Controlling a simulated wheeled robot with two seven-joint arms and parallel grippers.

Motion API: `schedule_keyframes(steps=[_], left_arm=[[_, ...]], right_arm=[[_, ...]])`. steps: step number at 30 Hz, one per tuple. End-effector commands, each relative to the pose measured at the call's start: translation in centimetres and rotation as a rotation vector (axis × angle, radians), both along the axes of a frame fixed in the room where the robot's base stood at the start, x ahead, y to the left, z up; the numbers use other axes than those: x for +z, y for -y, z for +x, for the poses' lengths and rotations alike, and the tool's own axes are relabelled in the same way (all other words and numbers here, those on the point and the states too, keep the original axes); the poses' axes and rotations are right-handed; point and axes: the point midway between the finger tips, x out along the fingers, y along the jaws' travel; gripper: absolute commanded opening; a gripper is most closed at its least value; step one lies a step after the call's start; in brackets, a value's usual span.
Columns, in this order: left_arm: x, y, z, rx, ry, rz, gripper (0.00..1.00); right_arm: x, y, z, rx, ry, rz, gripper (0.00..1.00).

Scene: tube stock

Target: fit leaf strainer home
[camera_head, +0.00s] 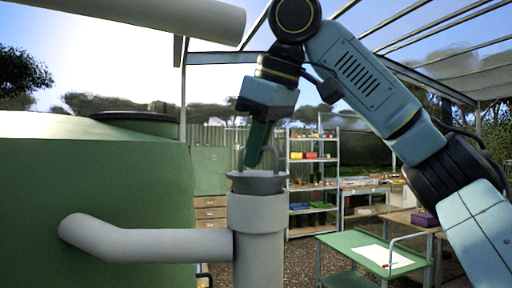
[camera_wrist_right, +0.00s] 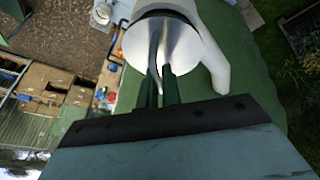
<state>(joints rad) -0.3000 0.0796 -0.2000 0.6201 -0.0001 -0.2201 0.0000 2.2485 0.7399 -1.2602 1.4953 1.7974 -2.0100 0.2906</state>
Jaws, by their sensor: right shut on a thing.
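The leaf strainer (camera_head: 258,183) is a dark grey cup with a wide rim and a looped handle. It sits upright at the mouth of the pale upright pipe (camera_head: 257,215); its lower part is hidden by the pipe's collar, and I cannot tell how deep it sits. My right gripper (camera_head: 256,158) comes down from above with its green fingers shut on the handle. In the right wrist view the strainer's round metal top (camera_wrist_right: 185,48) shows beyond the fingers (camera_wrist_right: 160,88), with the handle between them. My left gripper is not in view.
A large green tank (camera_head: 100,190) stands on the left, with a pale side pipe (camera_head: 150,242) joining the upright pipe. Another thick pipe (camera_head: 150,12) hangs at upper left. A green cart (camera_head: 370,252) and shelves (camera_head: 313,180) stand behind to the right.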

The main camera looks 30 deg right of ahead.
Motion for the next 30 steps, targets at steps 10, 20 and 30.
schedule_keyframes(steps=[10, 20, 30], left_arm=[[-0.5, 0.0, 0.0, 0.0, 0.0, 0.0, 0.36], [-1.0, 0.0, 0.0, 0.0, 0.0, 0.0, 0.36], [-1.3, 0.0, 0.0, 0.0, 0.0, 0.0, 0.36]], right_arm=[[-0.8, 0.0, 0.0, 0.0, 0.001, 0.001, 0.0], [-1.4, 0.0, 0.0, -0.001, 0.0, 0.0, 0.0], [-2.0, 0.0, 0.0, 0.0, 0.001, 0.001, 0.0]])
